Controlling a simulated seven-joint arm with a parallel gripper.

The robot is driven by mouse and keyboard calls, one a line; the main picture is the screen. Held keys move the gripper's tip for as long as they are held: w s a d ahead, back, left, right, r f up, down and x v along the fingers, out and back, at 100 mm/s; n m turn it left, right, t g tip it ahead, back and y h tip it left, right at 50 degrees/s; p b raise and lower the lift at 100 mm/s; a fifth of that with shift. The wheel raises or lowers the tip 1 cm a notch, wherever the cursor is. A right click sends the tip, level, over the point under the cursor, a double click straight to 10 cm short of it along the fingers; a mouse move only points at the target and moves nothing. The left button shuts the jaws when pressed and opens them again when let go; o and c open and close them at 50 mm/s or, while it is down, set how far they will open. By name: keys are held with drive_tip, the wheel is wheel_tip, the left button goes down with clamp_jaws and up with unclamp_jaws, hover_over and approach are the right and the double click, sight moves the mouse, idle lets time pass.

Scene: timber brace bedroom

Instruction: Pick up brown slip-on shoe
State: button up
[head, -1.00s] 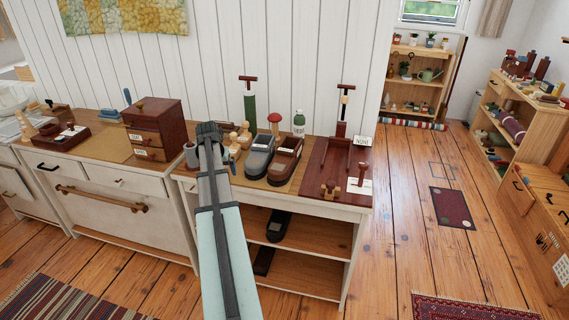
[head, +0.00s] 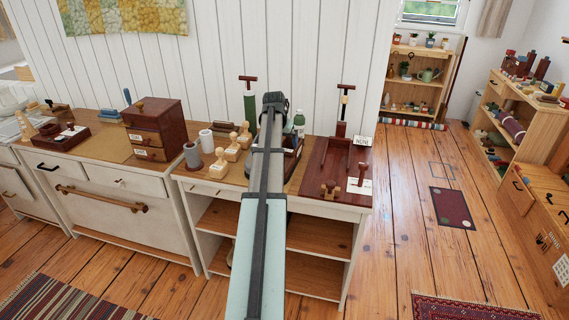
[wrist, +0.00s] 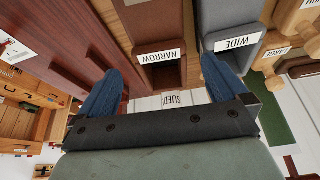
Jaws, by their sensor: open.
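The brown slip-on shoe (wrist: 166,22) shows in the wrist view with a white "NARROW" label at its end. In the head view my arm hides most of it; a dark brown edge (head: 293,158) shows just right of the arm on the counter. My gripper (wrist: 162,66) is open, with its two blue fingers to either side of the brown shoe's labelled end and nothing seen held. Whether the fingers touch the shoe cannot be told. In the head view my gripper (head: 275,101) is over the back of the counter.
A grey shoe (wrist: 235,14) labelled "WIDE" sits close beside the brown one, near one finger. Wooden stamps (head: 233,150) stand left of the arm. A dark red tray (head: 317,172) with upright posts lies to the right. A green bottle (head: 299,121) stands behind.

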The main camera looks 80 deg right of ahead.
sight(285, 152)
drive_tip(key=x, duration=0.4)
drive_tip(key=shift+f, duration=0.25)
drive_tip(key=shift+a+x, duration=0.15)
drive_tip(key=shift+x, duration=1.2)
drive_tip(key=shift+a+x, duration=0.1)
drive_tip(key=shift+x, duration=1.2)
drive_tip(key=shift+s+f, duration=0.1)
drive_tip(key=shift+c, duration=0.2)
drive_tip(key=c, duration=0.9)
drive_tip(key=shift+c, duration=0.4)
